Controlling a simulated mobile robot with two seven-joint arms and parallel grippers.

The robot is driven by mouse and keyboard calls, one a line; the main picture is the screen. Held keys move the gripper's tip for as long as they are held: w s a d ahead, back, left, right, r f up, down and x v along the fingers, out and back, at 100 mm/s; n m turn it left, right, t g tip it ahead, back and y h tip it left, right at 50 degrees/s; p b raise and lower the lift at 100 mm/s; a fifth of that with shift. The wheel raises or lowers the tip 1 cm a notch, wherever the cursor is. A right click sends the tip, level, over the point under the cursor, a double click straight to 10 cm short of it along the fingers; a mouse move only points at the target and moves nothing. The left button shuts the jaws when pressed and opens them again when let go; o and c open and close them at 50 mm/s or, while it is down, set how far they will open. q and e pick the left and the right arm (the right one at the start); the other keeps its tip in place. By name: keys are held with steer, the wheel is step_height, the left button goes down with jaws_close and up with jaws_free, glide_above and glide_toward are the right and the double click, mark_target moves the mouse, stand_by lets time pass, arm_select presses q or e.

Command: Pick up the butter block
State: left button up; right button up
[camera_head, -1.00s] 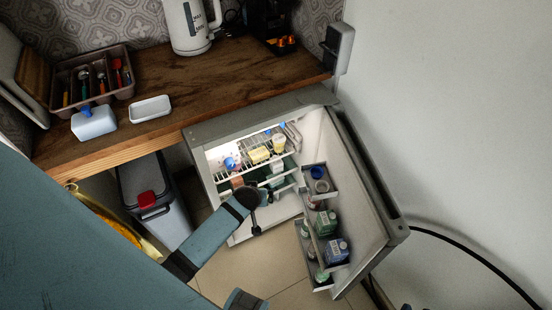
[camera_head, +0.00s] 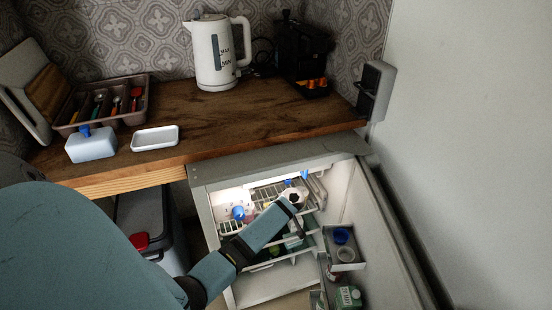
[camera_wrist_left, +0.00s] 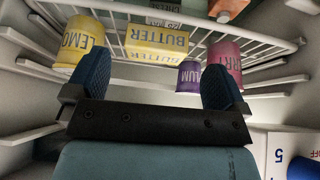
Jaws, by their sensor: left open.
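I cannot make out the butter block clearly there. My right gripper is not in view.
A yellow LEMON tub (camera_wrist_left: 80,42) stands beside the butter, with a purple tub (camera_wrist_left: 188,76) and pink tub (camera_wrist_left: 224,58) opposite. The open fridge door (camera_head: 385,240) carries bins.

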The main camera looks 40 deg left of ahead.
arm_select(q)
steer(key=a, duration=0.1)
steer(key=w+a, duration=0.1)
steer(key=a, duration=0.1)
steer(key=shift+w, duration=0.25)
steer(key=b+x, duration=0.1)
steer(key=x, duration=0.1)
steer(key=shift+w+a+f+b, duration=0.1)
steer(key=shift+a+f+b, duration=0.15)
steer(key=shift+b, duration=0.15)
steer(key=shift+b+x, duration=0.35)
steer(key=shift+x, duration=0.7)
steer(key=shift+w+a+f, duration=0.15)
steer(key=shift+a+f, duration=0.05)
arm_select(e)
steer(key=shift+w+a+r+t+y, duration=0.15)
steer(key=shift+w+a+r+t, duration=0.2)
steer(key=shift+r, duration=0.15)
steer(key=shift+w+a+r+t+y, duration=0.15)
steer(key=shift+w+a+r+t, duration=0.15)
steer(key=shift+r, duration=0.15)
arm_select(q)
steer(key=shift+c, duration=0.2)
steer(key=c, duration=0.7)
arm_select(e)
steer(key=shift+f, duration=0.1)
